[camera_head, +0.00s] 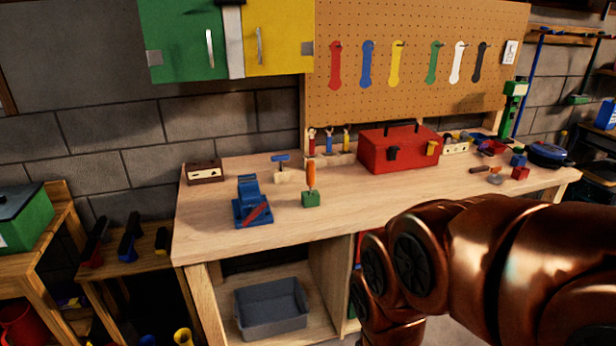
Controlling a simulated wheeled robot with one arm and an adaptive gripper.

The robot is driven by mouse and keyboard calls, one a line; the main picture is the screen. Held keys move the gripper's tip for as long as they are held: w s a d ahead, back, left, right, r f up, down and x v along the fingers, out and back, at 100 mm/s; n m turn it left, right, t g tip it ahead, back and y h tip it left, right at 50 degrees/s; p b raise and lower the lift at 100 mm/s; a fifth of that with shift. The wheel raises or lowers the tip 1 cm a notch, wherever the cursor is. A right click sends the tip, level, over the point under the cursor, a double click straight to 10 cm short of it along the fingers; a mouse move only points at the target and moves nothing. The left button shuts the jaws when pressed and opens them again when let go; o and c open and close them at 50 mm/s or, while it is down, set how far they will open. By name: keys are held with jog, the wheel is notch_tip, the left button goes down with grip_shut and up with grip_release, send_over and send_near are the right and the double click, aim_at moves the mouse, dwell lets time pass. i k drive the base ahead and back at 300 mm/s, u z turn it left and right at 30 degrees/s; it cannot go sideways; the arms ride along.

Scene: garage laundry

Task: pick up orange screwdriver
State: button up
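An orange-handled screwdriver (311,175) stands upright in a small green block (310,199) on the wooden workbench (350,206). It is near the middle of the bench, left of the red toolbox. Its shaft is hidden, at least mostly, by the green block. My copper-coloured arm fills the lower right of the view, in front of the bench and apart from the screwdriver. My gripper is not visible in this view.
A blue tool (250,205) sits left of the screwdriver, and a blue-handled tool in a wooden block (282,170) is behind it. A red toolbox (395,150) stands to the right. The bench top in front is clear. A grey bin (270,308) sits below.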

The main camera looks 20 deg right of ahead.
aim_at(310, 168)
jog(key=u, duration=3.9)
jog(key=k, duration=1.2)
jog(key=z, duration=1.6)
